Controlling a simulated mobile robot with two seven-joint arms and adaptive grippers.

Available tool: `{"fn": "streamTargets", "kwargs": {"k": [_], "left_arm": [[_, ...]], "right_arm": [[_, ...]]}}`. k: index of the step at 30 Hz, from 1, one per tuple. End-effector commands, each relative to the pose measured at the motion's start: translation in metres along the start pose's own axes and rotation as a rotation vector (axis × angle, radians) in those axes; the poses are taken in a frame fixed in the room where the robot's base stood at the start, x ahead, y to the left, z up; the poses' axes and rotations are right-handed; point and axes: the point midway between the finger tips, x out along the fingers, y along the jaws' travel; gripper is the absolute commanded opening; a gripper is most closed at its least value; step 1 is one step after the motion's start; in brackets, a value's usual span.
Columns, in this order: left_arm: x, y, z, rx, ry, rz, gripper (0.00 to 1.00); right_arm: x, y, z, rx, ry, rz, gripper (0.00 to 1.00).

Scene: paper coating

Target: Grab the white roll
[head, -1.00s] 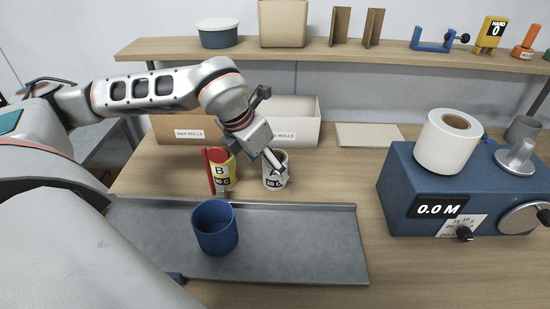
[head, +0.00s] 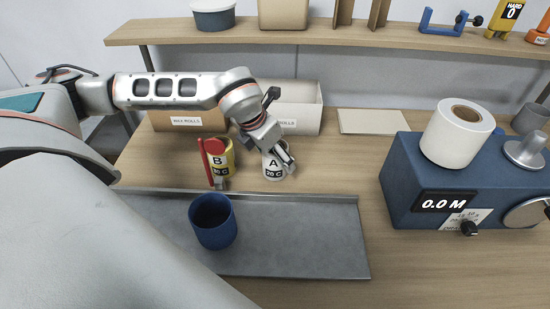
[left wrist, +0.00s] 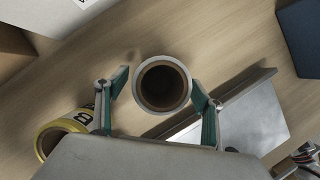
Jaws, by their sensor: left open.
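A white cylinder (head: 273,173) labelled A 20 C stands upright on the bench, partly hidden by my left gripper (head: 285,160) in the head view. In the left wrist view, the white cylinder (left wrist: 162,84) shows its round open top and dark brown inside. My left gripper (left wrist: 159,82) is open, with one finger on each side of it. Whether the fingers touch it, I cannot tell. Another white roll (head: 458,135) with a brown core stands on the blue machine at the right, far from the gripper. My right gripper is not in view.
A yellow can (head: 218,160) marked B, with a red stick beside it, stands just left of the gripper. A blue cup (head: 213,222) stands on the grey tray (head: 300,235) in front. Open boxes (head: 300,120) and a shelf (head: 350,40) are behind. The blue machine (head: 400,185) fills the right.

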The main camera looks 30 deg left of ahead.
Motion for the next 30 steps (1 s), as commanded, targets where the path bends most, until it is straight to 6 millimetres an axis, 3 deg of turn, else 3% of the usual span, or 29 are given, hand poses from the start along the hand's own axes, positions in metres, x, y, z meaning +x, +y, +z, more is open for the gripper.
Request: {"fn": "streamTargets", "kwargs": {"k": [9, 14, 15, 25, 30], "left_arm": [[0.006, 0.000, 0.000, 0.000, -0.001, 0.000, 0.68], [0.006, 0.000, 0.000, 0.000, -0.001, 0.000, 0.26], [0.006, 0.000, 0.000, 0.000, -0.001, 0.000, 0.23], [0.004, 0.000, 0.001, 0.000, -0.003, 0.000, 0.23], [-0.006, 0.000, 0.006, -0.001, -0.004, 0.000, 0.23]], "right_arm": [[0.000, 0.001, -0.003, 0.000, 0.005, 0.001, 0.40], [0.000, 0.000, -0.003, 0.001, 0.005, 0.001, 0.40], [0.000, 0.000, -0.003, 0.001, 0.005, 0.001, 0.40], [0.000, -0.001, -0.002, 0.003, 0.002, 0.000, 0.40], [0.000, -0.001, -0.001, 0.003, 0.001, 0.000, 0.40]]}}
